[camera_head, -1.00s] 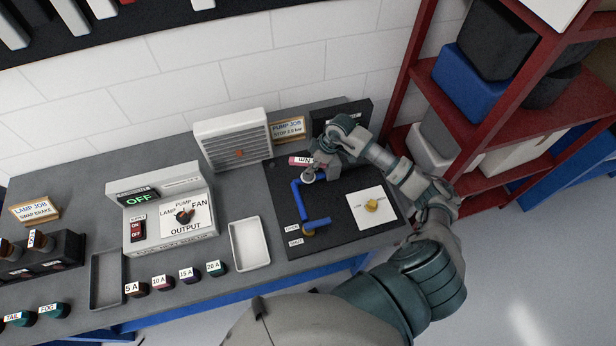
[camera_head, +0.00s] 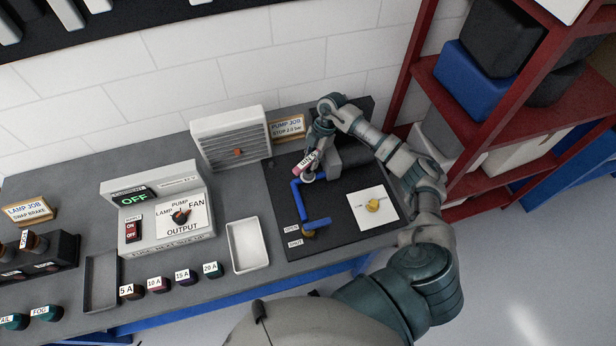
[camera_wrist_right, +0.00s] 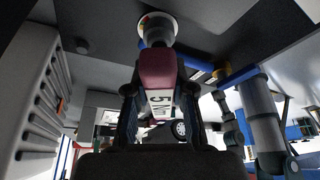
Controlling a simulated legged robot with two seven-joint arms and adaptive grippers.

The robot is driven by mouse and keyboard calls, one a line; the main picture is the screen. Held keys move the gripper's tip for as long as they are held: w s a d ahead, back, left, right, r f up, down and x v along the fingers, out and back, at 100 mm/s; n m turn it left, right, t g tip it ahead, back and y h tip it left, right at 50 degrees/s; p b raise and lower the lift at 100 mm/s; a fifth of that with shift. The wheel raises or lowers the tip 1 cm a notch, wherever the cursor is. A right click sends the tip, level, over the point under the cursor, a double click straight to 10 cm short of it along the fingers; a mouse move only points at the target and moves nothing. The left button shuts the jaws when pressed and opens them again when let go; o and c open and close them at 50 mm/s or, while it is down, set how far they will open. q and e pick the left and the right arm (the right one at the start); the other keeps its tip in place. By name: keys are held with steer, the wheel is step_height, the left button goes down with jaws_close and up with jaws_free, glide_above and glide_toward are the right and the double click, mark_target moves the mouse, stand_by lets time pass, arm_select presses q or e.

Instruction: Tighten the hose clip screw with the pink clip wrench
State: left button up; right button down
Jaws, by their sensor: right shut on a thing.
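The pink clip wrench (camera_head: 305,163) has a white label and is held in my right gripper (camera_head: 316,154) over the dark pump board. In the right wrist view the wrench (camera_wrist_right: 158,72) sits between the two dark fingers of my right gripper (camera_wrist_right: 158,105), with part of a "5 N" label readable. Its far end meets a round pale metal fitting (camera_wrist_right: 157,24), where the hose clip appears to be. The clip screw itself is hidden, so I cannot tell how the wrench sits on it. The blue hose (camera_head: 297,194) runs down from that fitting. My left gripper is not in view.
A red shelf (camera_head: 424,72) is at right.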

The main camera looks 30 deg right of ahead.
mark_target(311, 159)
steer(key=shift+n, duration=0.3)
steer(key=shift+r, duration=0.1)
steer(key=shift+s+m+t+p, duration=0.15)
steer(key=shift+m+t+p, duration=0.15)
steer(key=shift+m+p, duration=0.9)
steer(key=shift+r+p, duration=0.45)
steer(key=shift+r, duration=1.25)
steer(key=shift+r, duration=0.1)
